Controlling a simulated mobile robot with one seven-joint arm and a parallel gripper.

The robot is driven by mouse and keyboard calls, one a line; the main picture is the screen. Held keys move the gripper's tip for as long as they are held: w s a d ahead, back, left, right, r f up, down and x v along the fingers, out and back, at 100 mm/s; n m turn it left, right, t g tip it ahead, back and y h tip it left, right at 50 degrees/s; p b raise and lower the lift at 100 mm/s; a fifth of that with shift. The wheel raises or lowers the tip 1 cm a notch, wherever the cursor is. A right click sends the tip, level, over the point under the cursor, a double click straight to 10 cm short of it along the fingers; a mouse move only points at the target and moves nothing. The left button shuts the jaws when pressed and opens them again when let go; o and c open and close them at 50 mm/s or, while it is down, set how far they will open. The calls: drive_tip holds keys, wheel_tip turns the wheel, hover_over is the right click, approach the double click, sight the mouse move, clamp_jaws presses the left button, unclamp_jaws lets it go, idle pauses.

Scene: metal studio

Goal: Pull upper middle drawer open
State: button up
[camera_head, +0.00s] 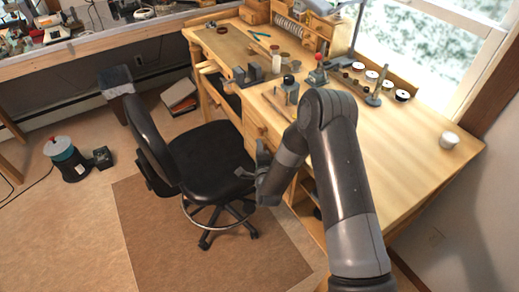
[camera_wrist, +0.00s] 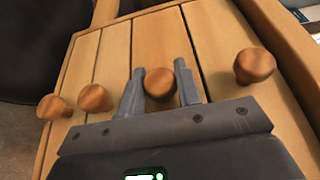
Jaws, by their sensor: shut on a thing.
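In the wrist view, a bank of wooden drawer fronts shows side by side, each with a round wooden knob. My gripper (camera_wrist: 160,76) has one finger on each side of a middle knob (camera_wrist: 160,85) and is shut on it. The drawer front (camera_wrist: 163,38) with this knob looks about level with its neighbours; I cannot tell whether it is slightly out. In the head view, my gripper (camera_head: 262,180) is low at the workbench's (camera_head: 400,150) front, right of the chair. My arm hides most of the drawers there, and the held knob is not visible.
Other knobs sit close by, two to the left (camera_wrist: 95,98) and one to the right (camera_wrist: 254,66). A black office chair (camera_head: 205,160) stands just left of my gripper. The bench top holds tools and jars at the back. Floor is open in front of the chair.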

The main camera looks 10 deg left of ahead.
clamp_jaws()
drive_tip(key=s+a, duration=1.9)
drive_tip(key=shift+s+a, duration=0.3)
drive_tip(key=shift+s, duration=0.05)
drive_tip(key=o, duration=0.6)
unclamp_jaws()
drive_tip(key=v, duration=1)
drive_tip(key=shift+s, duration=0.4)
drive_tip(key=shift+d, duration=0.1)
